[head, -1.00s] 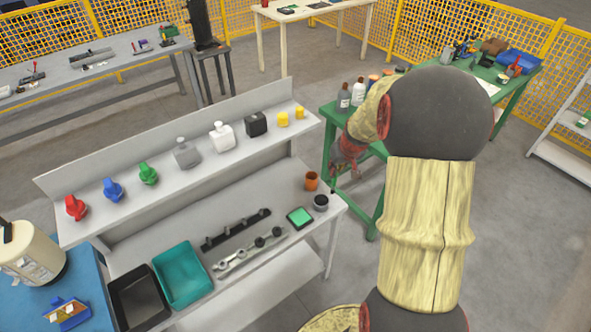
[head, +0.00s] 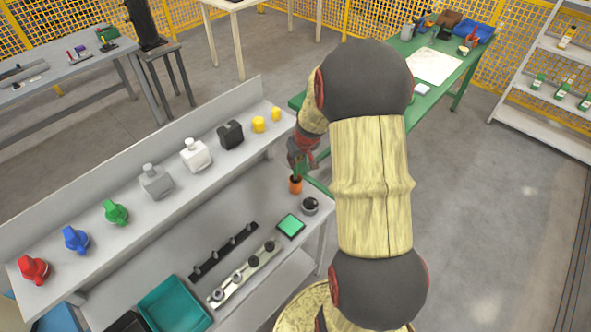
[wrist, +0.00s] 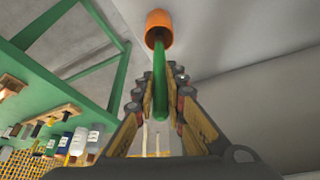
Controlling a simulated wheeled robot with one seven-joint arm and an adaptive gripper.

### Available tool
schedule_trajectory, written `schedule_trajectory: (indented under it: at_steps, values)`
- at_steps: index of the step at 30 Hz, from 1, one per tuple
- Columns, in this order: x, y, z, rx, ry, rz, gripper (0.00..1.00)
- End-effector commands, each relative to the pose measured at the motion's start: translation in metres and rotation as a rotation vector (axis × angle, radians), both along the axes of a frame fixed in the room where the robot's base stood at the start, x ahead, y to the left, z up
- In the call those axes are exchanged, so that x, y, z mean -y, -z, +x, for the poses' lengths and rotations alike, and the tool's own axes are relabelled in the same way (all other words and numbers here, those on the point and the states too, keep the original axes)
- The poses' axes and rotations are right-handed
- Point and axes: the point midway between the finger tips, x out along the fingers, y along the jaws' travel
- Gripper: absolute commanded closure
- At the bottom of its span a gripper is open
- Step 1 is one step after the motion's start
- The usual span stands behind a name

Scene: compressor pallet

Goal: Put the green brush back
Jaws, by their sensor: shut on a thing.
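The green brush (wrist: 159,85) is a thin green rod held lengthwise between the fingers of my gripper (wrist: 160,100). In the head view my gripper (head: 298,163) is low over the right end of the grey bench, and a bit of the green brush (head: 297,171) shows below it. An orange cup (head: 296,186) stands upright on the bench right under it. In the wrist view the brush's far end meets the mouth of the orange cup (wrist: 158,24) and seems to be inside it; how deep is hidden.
A dark round pot (head: 310,206) and a green-topped pad (head: 290,226) sit close to the cup. A black rack (head: 224,250) and a metal rack (head: 245,272) lie further left. The bench's raised shelf (head: 135,205) carries several coloured containers. A green table (head: 425,85) stands behind my arm.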

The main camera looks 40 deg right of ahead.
Motion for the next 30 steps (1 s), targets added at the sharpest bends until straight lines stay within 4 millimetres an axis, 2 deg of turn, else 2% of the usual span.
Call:
schedule_trajectory:
  at_steps: [3,7,14,15,24,30]
  values:
    - [-0.001,0.022,-0.001,-0.003,0.001,0.002,1.0]
    - [-0.001,0.039,-0.001,-0.002,0.001,0.002,1.0]
    - [0.0,0.04,-0.001,-0.002,0.0,0.001,1.0]
    - [0.0,0.04,-0.001,-0.002,0.0,0.002,0.86]
    - [0.0,0.04,-0.001,-0.001,0.0,0.0,0.7]
    - [0.0,0.04,0.0,-0.001,0.0,0.0,0.7]
